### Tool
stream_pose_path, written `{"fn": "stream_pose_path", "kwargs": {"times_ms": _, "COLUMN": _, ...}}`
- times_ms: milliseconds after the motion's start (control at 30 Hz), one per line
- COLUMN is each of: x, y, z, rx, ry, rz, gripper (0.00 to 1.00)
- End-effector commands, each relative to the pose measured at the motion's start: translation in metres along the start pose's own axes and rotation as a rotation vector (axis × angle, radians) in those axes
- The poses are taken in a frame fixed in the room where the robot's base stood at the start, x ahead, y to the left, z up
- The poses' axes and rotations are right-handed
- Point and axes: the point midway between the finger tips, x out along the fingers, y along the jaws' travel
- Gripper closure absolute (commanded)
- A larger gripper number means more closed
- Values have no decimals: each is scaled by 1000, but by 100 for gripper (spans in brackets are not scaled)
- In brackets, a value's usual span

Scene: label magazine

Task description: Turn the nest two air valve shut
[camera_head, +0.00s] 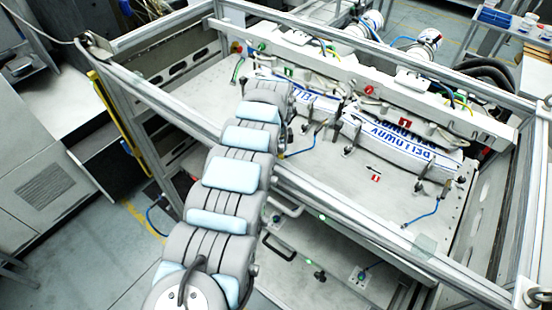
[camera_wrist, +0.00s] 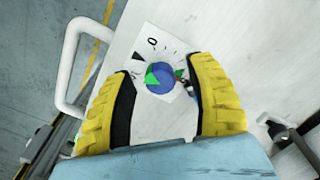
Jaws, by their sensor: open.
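In the wrist view, a round blue valve knob (camera_wrist: 160,78) with green marks sits on a white square plate (camera_wrist: 147,50) printed with a 0 and a black wedge. My gripper (camera_wrist: 158,70) is open, with one yellow-backed finger on each side of the knob. A gap shows between the knob and the left finger; the right finger is closer, and I cannot tell whether it touches. In the head view my arm hides the gripper. Small valve plates show low on the machine front, one right beside my arm (camera_head: 276,216) and one farther right (camera_head: 361,275). No nest number is readable by the knob.
A white bar handle (camera_wrist: 68,70) stands left of the plate, and a dark fitting (camera_wrist: 274,128) is at the right. In the head view, metal frame rails (camera_head: 360,235) surround the work plate (camera_head: 340,190), which carries DELLOWAY-printed labels (camera_head: 400,148) and clamps.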

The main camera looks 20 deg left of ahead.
Motion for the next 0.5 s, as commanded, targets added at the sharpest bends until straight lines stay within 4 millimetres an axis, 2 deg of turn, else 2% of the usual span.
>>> {"fn": "stream_pose_path", "kwargs": {"times_ms": 133, "x": 0, "y": 0, "z": 0, "rx": 0, "ry": 0, "rz": 0, "gripper": 44}}
{"fn": "stream_pose_path", "kwargs": {"times_ms": 167, "x": 0, "y": 0, "z": 0, "rx": 0, "ry": 0, "rz": 0, "gripper": 47}}
{"fn": "stream_pose_path", "kwargs": {"times_ms": 333, "x": 0, "y": 0, "z": 0, "rx": 0, "ry": 0, "rz": 0, "gripper": 95}}
{"fn": "stream_pose_path", "kwargs": {"times_ms": 367, "x": 0, "y": 0, "z": 0, "rx": 0, "ry": 0, "rz": 0, "gripper": 100}}
{"fn": "stream_pose_path", "kwargs": {"times_ms": 500, "x": 0, "y": 0, "z": 0, "rx": -1, "ry": 0, "rz": 0, "gripper": 100}}
